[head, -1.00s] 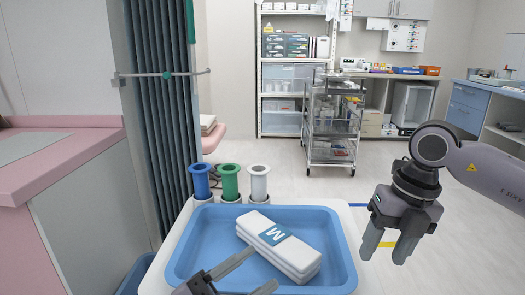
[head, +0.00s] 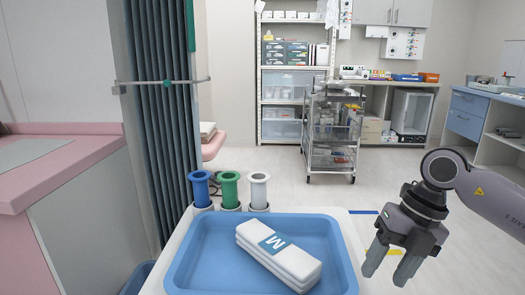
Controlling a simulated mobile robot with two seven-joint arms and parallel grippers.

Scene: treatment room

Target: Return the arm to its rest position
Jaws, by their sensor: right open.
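My right gripper (head: 388,272) is at the right of the head view, its arm coming in from the right edge. Its two fingers point down and stand apart, with nothing between them. It hangs over the floor, to the right of the blue tray (head: 186,270) and apart from it. My left gripper does not show now.
A white folded bundle (head: 290,265) marked "M" lies in the tray. Blue (head: 201,190), green (head: 230,190) and white (head: 259,191) spools stand behind it. A wire cart (head: 332,140) is farther back. A pink-topped counter (head: 60,160) is at left.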

